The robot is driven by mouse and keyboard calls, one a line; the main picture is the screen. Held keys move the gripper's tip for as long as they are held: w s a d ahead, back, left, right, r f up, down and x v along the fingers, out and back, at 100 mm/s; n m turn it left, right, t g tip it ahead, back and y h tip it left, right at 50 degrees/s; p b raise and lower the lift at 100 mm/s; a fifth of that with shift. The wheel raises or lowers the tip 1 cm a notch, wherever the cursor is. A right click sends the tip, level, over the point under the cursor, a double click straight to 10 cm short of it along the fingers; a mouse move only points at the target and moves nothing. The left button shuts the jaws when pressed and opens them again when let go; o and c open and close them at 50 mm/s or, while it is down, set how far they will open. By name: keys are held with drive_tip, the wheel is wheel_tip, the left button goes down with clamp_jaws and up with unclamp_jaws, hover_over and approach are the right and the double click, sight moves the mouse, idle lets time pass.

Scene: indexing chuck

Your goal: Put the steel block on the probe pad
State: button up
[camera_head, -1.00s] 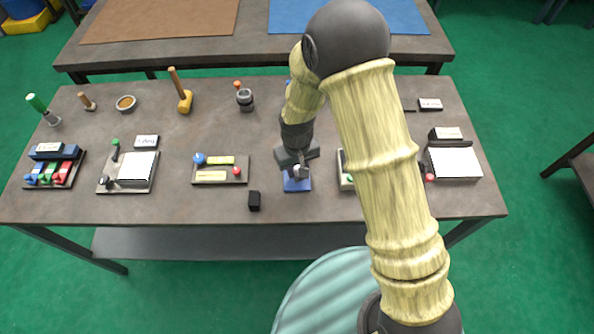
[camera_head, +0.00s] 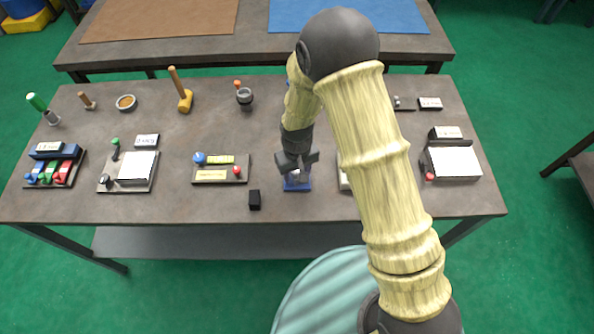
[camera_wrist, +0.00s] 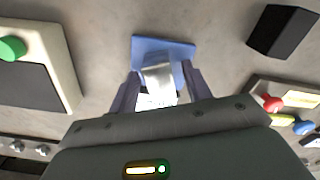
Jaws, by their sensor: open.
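A silver piece that looks like the steel block (camera_wrist: 160,78) stands over a small blue plate (camera_wrist: 180,46) in the wrist view. My gripper (camera_wrist: 160,70) is open, with one finger on each side of the piece; I cannot tell whether they touch it. In the head view, my gripper (camera_head: 297,164) is low over the blue plate (camera_head: 297,186), and the piece is mostly hidden. No label shows which surface is the probe pad.
A black block (camera_head: 254,200) stands left of the blue plate. A panel with blue and red knobs (camera_head: 220,175) lies farther left. A pale box (camera_head: 344,182) stands close on the right, partly behind my arm. Bare tabletop lies in front.

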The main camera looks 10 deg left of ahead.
sight(297, 172)
wheel_tip(297, 172, up, 12)
drive_tip(key=b, duration=0.1)
drive_tip(key=shift+r, duration=0.15)
idle(0.4)
idle(0.6)
drive_tip(key=s+d+r+m+t, duration=0.1)
drive_tip(key=s+d+r+m, duration=0.1)
drive_tip(key=d, duration=0.6)
drive_tip(key=s+d+r+m, duration=0.2)
drive_tip(key=d+r, duration=0.1)
drive_tip(key=d, duration=0.6)
drive_tip(key=s+d+r+m+t, duration=0.1)
drive_tip(key=s+d+r+m, duration=0.1)
drive_tip(key=d, duration=0.6)
drive_tip(key=shift+s+d+r+m+t, duration=0.3)
drive_tip(key=shift+s+m, duration=0.25)
drive_tip(key=shift+m, duration=0.05)
idle(0.9)
